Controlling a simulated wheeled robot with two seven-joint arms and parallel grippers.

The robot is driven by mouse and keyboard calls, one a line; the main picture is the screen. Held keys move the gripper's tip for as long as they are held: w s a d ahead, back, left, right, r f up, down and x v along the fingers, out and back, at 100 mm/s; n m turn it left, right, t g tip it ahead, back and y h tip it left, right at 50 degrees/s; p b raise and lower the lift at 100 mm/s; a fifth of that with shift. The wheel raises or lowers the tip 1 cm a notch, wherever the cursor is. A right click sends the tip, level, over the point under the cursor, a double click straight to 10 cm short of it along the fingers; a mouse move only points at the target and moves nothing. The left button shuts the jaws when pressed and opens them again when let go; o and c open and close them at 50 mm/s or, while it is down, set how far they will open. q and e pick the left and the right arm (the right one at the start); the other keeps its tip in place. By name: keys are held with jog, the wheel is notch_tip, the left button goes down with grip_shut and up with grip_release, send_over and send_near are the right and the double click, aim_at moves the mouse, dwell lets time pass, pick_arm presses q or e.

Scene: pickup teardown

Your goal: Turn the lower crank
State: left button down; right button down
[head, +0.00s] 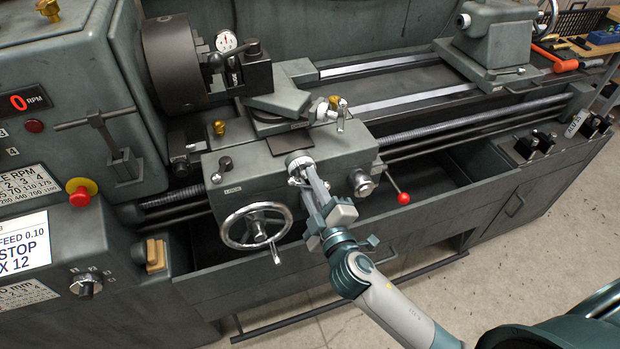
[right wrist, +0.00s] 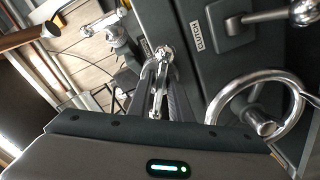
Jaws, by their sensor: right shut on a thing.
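The lower crank (head: 298,160) is on the front of the grey lathe carriage, a light round hub with a metal crank arm. My right gripper (head: 306,180) reaches it from below right and is shut on the crank; the fingers hide part of the handle. In the right wrist view, the crank's chrome arm (right wrist: 158,98) lies between the fingers. The upper crank (head: 340,113) is higher on the compound slide, apart from my gripper. My left gripper is not in view.
A chrome handwheel (head: 256,226) is left of my right gripper, also close by in the right wrist view (right wrist: 262,112). A metal knob (head: 362,184) and a red-ball lever (head: 403,198) are close on its right. The chip tray (head: 440,215) lies below.

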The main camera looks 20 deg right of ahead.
jog(key=shift+r+n, duration=0.15)
jog(key=shift+n, duration=0.35)
jog(key=n+p, duration=0.3)
jog(key=n, duration=0.2)
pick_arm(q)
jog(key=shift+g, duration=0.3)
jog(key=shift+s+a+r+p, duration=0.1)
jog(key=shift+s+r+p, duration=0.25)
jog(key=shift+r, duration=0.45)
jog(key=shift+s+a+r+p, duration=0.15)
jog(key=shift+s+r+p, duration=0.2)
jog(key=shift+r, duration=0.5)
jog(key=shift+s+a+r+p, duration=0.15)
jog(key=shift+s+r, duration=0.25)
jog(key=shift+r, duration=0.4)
pick_arm(e)
jog(key=shift+n, duration=1.9)
jog(key=c, duration=1.8)
grip_release()
jog(key=shift+c, duration=0.2)
